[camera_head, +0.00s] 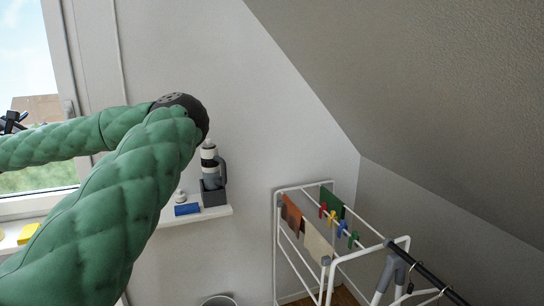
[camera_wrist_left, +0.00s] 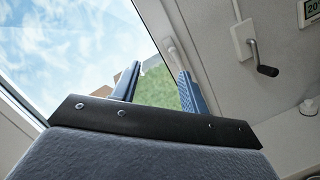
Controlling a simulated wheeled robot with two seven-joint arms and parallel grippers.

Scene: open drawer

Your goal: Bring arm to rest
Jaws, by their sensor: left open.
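My left arm (camera_head: 120,200), in a green quilted sleeve, rises from the lower left in the head view, bends at a dark elbow joint and runs back to the left. My left gripper (camera_head: 12,122) shows small and dark at the left edge, in front of the window. In the left wrist view the gripper (camera_wrist_left: 158,88) has two blue fingers standing apart, with nothing between them. Sky and green ground show behind them through the window. My right gripper is in neither view.
A white shelf (camera_head: 217,214) on the wall holds a grey and white device (camera_head: 211,180) and a blue block (camera_head: 187,209). A white drying rack (camera_head: 332,262) with cloths and coloured pegs stands right. In the wrist view, a crank handle (camera_wrist_left: 265,70) is on the wall.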

